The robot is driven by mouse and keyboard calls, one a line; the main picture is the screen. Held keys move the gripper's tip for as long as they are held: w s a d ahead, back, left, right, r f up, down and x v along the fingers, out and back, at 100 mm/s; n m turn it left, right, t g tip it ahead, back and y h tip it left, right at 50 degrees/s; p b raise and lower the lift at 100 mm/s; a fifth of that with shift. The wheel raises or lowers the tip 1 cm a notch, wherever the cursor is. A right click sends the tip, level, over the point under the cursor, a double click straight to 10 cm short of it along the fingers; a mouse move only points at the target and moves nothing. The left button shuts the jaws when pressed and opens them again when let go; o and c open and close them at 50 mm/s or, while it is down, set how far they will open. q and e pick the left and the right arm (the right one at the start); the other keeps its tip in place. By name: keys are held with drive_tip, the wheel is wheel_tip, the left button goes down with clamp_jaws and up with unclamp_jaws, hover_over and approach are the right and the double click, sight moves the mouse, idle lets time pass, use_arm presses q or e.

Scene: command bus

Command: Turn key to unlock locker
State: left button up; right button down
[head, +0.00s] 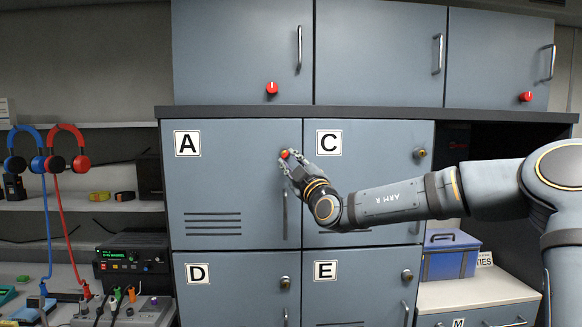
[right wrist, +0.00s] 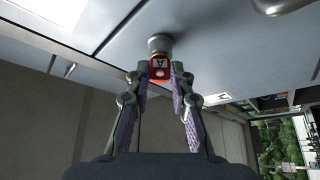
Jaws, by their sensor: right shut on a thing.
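The locker door marked A (head: 230,190) is closed, with its lock at its upper right. A red key (head: 285,154) with a letter A on its head sits in that lock; it also shows in the right wrist view (right wrist: 160,70), up against the round metal lock (right wrist: 160,45). My right gripper (head: 292,162) is at the lock, its two fingers on either side of the key's red head, shut on it; the fingers also show in the right wrist view (right wrist: 161,80). The locker's handle (head: 285,215) is below the lock. My left gripper is not in view.
Lockers C (head: 370,185), D (head: 225,300) and E (head: 350,290) are closed around A. Upper cabinets (head: 380,50) with red knobs hang above. A blue box (head: 450,262) rests on the counter at the right.

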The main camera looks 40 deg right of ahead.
drive_tip(key=m+b, duration=0.1)
drive_tip(key=m+h+b, duration=0.1)
drive_tip(key=shift+w+a+f+m+t, duration=0.1)
drive_tip(key=shift+f+m+t, duration=0.05)
drive_tip(key=shift+m+t, duration=0.2)
drive_tip(key=c, duration=1.1)
unclamp_jaws()
drive_tip(key=shift+s+a+b, duration=0.35)
drive_tip(key=shift+s+a, duration=0.05)
drive_tip(key=shift+s, duration=0.25)
drive_tip(key=shift+s+a+b, duration=0.35)
drive_tip(key=shift+s, duration=0.25)
drive_tip(key=s+a+b, duration=0.2)
drive_tip(key=s+a, duration=0.1)
drive_tip(key=s, duration=0.3)
drive_tip(key=shift+a, duration=0.3)
